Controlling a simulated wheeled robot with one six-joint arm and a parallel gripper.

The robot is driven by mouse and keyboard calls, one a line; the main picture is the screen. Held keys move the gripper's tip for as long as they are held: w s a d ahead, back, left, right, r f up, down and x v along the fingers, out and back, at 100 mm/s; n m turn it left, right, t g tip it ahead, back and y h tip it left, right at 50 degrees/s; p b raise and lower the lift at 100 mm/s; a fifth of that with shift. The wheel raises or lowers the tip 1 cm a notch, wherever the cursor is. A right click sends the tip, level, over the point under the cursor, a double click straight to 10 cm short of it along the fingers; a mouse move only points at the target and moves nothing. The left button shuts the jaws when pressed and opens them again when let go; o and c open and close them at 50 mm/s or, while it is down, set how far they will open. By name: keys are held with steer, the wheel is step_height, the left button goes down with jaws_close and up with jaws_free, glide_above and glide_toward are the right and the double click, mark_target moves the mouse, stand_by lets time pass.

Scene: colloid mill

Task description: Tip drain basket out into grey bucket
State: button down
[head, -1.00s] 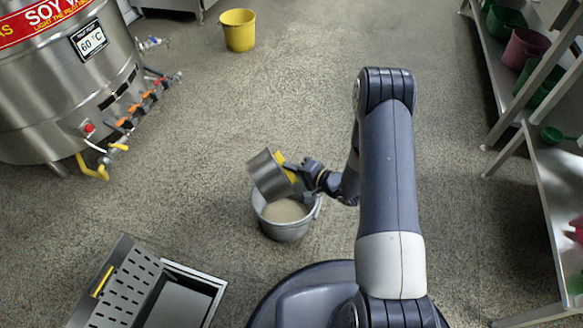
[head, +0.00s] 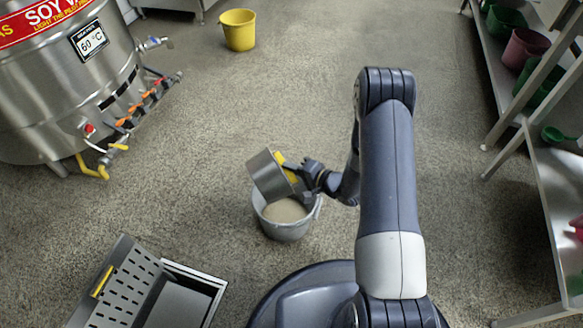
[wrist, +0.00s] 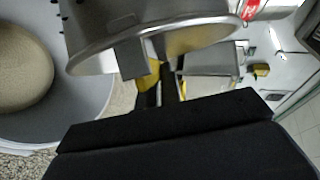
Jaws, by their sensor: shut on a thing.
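The drain basket (head: 271,176) is a metal, round-walled vessel with a yellow grip (head: 287,168). It is held tilted over the grey bucket (head: 284,230), in the middle of the head view. My gripper (head: 303,175) is shut on the basket's grip, on its right side. In the wrist view the basket (wrist: 150,30) hangs at the top, its rim crossing the picture, and part of the yellow grip (wrist: 150,82) shows. The grey bucket stands on the floor with pale, beige matter (head: 285,210) inside; it also shows at the left of the wrist view (wrist: 80,122). The basket's inside is hidden.
An open floor drain (head: 186,298) with its perforated cover (head: 125,290) tilted up lies at the lower left. A big steel tank (head: 60,90) stands at left. A yellow bucket (head: 239,30) stands behind. Steel shelving (head: 560,185) lines the right. Floor between is clear.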

steer(key=shift+r, duration=0.1)
stand_by(0.3)
step_height(320, 180, up, 6)
steer(key=n+t+h+b, duration=0.2)
steer(key=n+h+b, duration=0.3)
steer(key=n+h, duration=0.3)
steer(key=shift+n, duration=0.5)
stand_by(0.3)
